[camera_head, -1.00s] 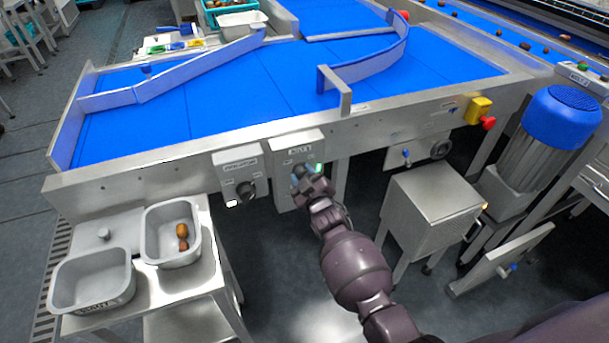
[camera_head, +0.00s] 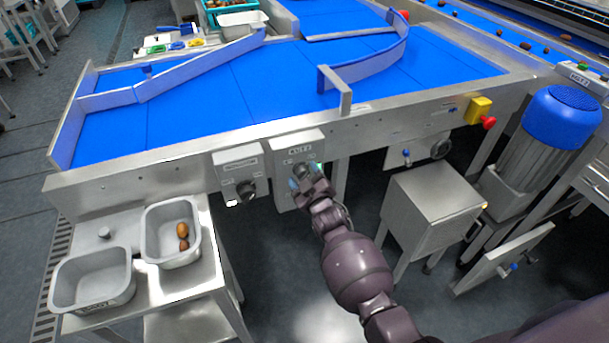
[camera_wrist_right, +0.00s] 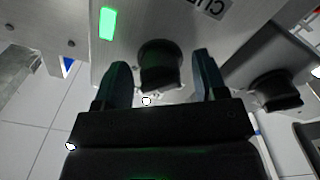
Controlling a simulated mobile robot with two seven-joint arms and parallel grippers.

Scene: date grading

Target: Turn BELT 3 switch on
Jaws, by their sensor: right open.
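The BELT 3 switch box (camera_head: 297,145) is mounted on the front rail of the blue belt in the head view. Its dark rotary knob (camera_wrist_right: 160,60) shows in the right wrist view, between the two fingers of my right gripper (camera_wrist_right: 160,84). The gripper is open, with a gap visible on each side of the knob. A green lamp (camera_wrist_right: 107,23) on the box is lit. In the head view my right gripper (camera_head: 306,183) hides most of the lower box. I cannot tell the knob's exact angle. My left gripper is not in view.
A second switch box (camera_head: 238,165) with a black knob (camera_head: 245,188) sits just left. The blue belt (camera_head: 210,105) lies above. A side table holds two grey trays (camera_head: 92,283), one with dates (camera_head: 182,232). A steel cabinet (camera_head: 435,200) stands right.

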